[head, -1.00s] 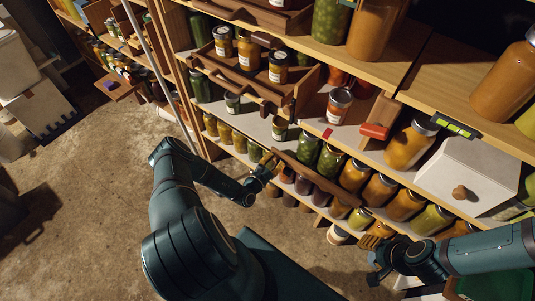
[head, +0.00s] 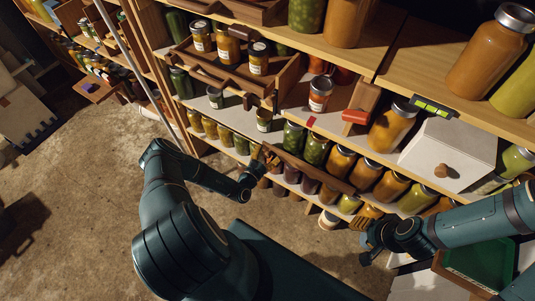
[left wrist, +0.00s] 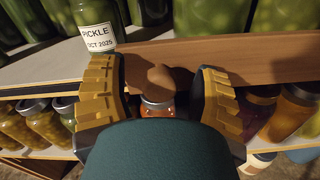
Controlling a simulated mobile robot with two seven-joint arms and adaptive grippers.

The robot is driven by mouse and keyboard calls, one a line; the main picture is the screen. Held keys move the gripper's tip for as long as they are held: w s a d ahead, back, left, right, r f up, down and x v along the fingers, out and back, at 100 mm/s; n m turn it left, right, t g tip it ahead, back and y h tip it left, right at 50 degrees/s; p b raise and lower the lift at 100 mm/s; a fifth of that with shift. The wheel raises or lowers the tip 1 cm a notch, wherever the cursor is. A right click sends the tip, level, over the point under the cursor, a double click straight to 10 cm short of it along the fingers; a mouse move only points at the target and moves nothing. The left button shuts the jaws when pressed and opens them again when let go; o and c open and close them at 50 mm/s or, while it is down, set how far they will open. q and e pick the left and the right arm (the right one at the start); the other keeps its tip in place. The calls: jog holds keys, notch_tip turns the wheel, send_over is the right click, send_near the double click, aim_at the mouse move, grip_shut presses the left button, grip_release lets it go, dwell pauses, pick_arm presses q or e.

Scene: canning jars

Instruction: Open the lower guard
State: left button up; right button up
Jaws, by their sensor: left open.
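The lower guard (head: 312,172) is a long brown wooden bar across the front of a low shelf, before green and orange jars. It also fills the middle of the left wrist view (left wrist: 225,58), where a round wooden knob (left wrist: 161,77) stands out from it. My left gripper (head: 268,157) is at the guard's left end. In the left wrist view its yellow fingers (left wrist: 160,92) are apart, one on each side of the knob; contact cannot be told. My right gripper (head: 364,232) is low in front of the shelf, right of the guard; its jaw opening is unclear.
A jar labelled PICKLE (left wrist: 97,24) stands behind the guard's left end. A row of jars (head: 390,186) fills the shelf below. A white box with a knob (head: 450,148) and a red-ended wooden block (head: 361,105) are above right.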

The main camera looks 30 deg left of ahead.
pick_arm(q)
jog(key=shift+s, duration=0.1)
jog(key=s, duration=1.1)
jog(key=shift+s, duration=0.4)
